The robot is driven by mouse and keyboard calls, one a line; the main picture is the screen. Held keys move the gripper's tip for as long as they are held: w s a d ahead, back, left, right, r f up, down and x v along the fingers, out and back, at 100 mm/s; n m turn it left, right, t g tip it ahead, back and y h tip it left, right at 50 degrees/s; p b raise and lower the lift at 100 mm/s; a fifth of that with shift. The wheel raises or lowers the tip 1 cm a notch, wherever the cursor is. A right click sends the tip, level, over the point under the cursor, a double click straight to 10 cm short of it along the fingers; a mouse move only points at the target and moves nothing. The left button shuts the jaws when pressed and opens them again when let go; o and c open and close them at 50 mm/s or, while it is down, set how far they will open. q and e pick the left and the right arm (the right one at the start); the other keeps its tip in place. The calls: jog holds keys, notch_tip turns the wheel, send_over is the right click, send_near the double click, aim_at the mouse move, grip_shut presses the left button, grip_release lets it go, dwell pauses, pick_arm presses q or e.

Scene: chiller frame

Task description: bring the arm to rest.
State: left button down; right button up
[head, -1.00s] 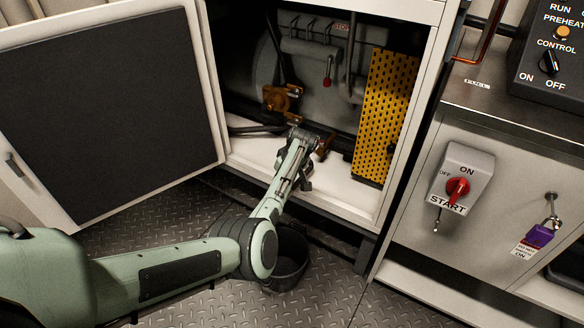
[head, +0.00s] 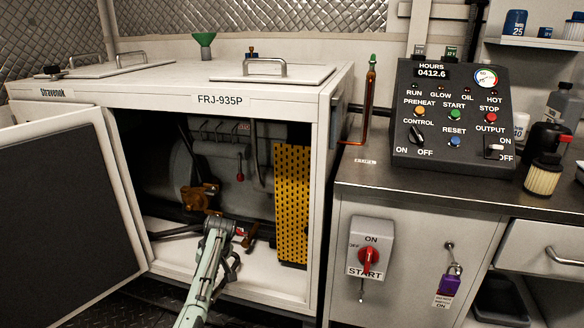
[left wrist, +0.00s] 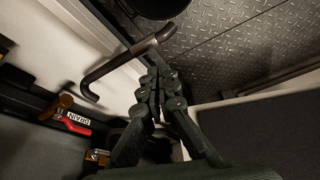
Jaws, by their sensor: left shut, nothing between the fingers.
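My left arm comes up from the bottom of the head view, and its hand is at the open front of the white cabinet (head: 328,190). My left gripper (head: 232,268) shows there as a small dark shape below the wrist. In the left wrist view the dark fingers of the left gripper (left wrist: 153,78) are together with nothing between them. A bent dark handle or pipe (left wrist: 130,62) passes close by the fingertips; I cannot tell if they touch. My right gripper is not in view.
The cabinet door (head: 60,210) stands open at left. Inside are an orange valve (head: 198,197) and a yellow perforated panel (head: 291,200). A red DRAIN handle (left wrist: 72,118) is left of the fingers. A control panel (head: 450,120) sits on the counter at right.

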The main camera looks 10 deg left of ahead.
pick_arm(q)
jog(key=s+a+f+m, duration=0.2)
jog(key=s+f+m, duration=0.1)
jog(key=s+f, duration=0.55)
jog(key=s+a+f+m, duration=0.2)
jog(key=s+f+m, duration=0.1)
jog(key=s+f, duration=0.55)
jog(key=s+d+f+m+h, duration=0.1)
jog(key=s+d+m, duration=0.1)
jog(key=s, duration=0.6)
jog(key=s+d+f+m, duration=0.2)
jog(key=s+m, duration=0.1)
jog(key=s, duration=0.5)
jog(key=s+d+f+m+h, duration=0.1)
jog(key=s+d+f+m, duration=0.1)
jog(key=s, duration=0.6)
jog(key=shift+d+f+m+h, duration=0.15)
jog(key=shift+d+m+h, duration=0.15)
jog(key=shift+m, duration=0.2)
